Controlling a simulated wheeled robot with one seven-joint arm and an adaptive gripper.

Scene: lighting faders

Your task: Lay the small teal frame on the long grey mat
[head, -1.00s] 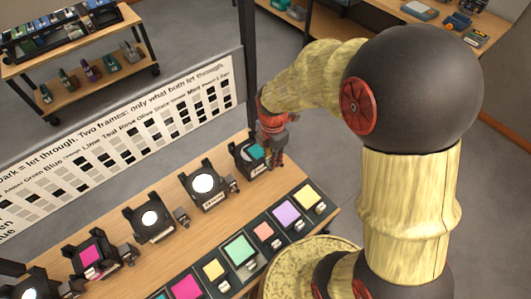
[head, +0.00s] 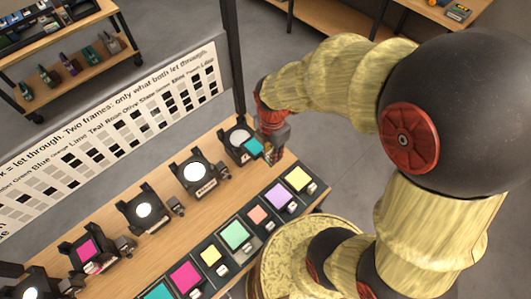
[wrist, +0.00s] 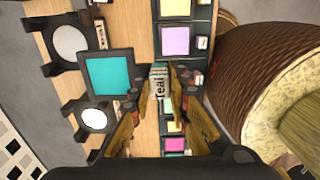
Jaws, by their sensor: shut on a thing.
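The small teal frame (head: 253,147) has a dark border around a teal pane. It is at the right edge of the rightmost lamp in the head view. The wrist view shows its whole pane (wrist: 109,76) and a tab reading "Teal" (wrist: 158,84). My gripper (head: 272,152) is shut on that tab, with its fingers (wrist: 158,95) on both sides in the wrist view. The long grey mat (head: 249,207) lies along the bench's near side, apart from the frame. It carries several coloured frames in a row. Its far end shows in the wrist view (wrist: 187,24).
The rightmost lamp (head: 238,136) shows a pale bare disc. A lit lamp (head: 196,172) stands left of it, with more along the row. A lettered chart panel (head: 110,130) stands behind. A strip of bare wooden bench (head: 215,212) runs between lamps and mat.

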